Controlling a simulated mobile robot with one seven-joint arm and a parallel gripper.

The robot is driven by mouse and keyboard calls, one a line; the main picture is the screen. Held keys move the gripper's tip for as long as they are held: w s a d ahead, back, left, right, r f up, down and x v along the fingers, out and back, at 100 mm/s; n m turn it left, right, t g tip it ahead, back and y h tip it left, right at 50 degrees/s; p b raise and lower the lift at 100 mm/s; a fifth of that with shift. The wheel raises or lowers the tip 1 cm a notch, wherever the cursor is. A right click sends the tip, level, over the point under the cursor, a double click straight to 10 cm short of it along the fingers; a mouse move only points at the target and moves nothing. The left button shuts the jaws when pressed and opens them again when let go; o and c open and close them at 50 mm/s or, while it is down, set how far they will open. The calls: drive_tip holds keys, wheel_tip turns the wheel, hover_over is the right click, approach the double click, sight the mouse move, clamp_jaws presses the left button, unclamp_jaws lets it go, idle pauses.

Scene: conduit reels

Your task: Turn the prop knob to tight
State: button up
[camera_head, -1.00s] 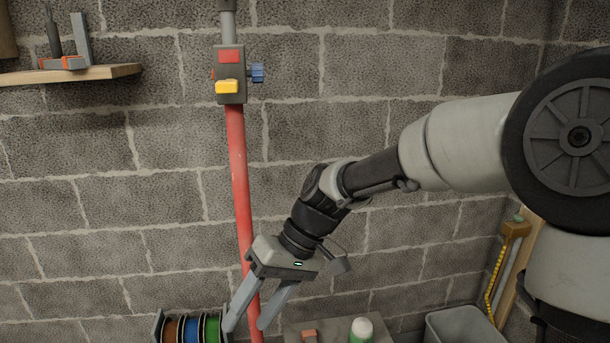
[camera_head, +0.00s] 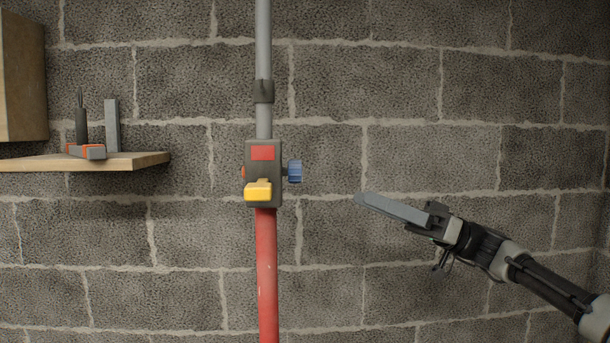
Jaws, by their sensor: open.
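The prop is an upright pole with a red lower tube (camera_head: 267,275) and a grey upper tube (camera_head: 264,60). A dark housing (camera_head: 277,197) joins them, with a red square on its upper face and a yellow lever (camera_head: 258,190) at its lower front. The blue ribbed knob (camera_head: 295,171) sticks out of the housing's right side. Its turn position cannot be read. My gripper (camera_head: 362,200) is open and empty, to the right of and a little below the knob, clear of it. Its fingers point left and overlap in this view, so the gap is hidden.
A wooden shelf (camera_head: 140,161) at the left holds a clamp-like tool (camera_head: 88,152). A wooden box (camera_head: 22,80) is at the upper left edge. The block wall (camera_head: 430,90) stands behind. The space between my gripper and the knob is clear.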

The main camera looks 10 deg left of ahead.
sight(295, 172)
drive_tip(key=p+x, duration=0.1)
drive_tip(key=x, duration=1.3)
drive_tip(key=shift+p, duration=0.4)
drive_tip(key=shift+f, duration=0.1)
drive_tip(key=c, duration=1.1)
